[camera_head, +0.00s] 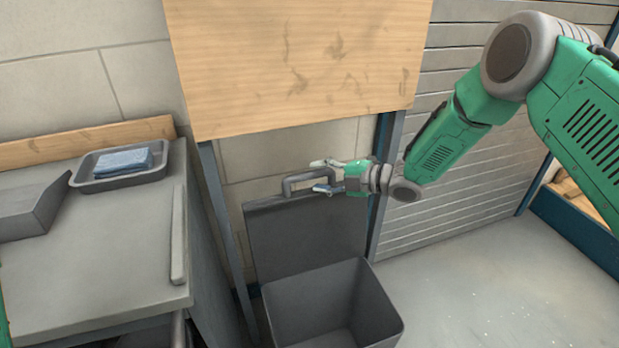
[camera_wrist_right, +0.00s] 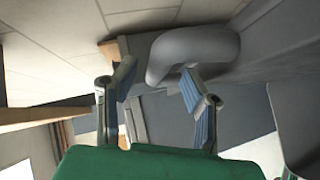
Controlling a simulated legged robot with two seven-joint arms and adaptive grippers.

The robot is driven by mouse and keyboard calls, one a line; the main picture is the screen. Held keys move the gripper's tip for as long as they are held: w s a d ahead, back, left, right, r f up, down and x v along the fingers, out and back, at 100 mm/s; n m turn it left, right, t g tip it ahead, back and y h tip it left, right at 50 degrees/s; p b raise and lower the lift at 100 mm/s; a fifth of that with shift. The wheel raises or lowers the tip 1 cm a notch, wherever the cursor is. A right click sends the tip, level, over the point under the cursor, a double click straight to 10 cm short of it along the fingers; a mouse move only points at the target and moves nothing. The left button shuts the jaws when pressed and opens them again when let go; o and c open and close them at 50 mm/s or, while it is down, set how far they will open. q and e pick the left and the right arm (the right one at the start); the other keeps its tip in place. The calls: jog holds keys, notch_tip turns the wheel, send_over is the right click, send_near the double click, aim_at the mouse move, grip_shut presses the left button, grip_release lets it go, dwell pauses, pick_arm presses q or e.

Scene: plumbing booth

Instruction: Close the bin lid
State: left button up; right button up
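The dark grey bin (camera_head: 332,308) stands on the floor, open at the top, and looks empty where I can see inside. Its lid (camera_head: 305,238) stands raised, near upright, at the bin's back. A grey loop handle (camera_head: 290,184) is on the lid's upper edge; it also shows large in the wrist view (camera_wrist_right: 195,48). My right gripper (camera_head: 319,176) is at the handle, its two fingers (camera_wrist_right: 160,82) apart, with the handle's bar just beyond and partly between the tips. I cannot tell whether they touch. My left gripper is out of view.
A grey workbench (camera_head: 100,250) stands left of the bin, with a tray (camera_head: 118,180) holding a blue cloth (camera_head: 123,160). A wooden board (camera_head: 300,65) hangs above the lid. Open floor (camera_head: 480,290) lies to the bin's right.

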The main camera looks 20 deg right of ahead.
jog(key=shift+x, duration=1.5)
jog(key=shift+c, duration=0.3)
grip_shut()
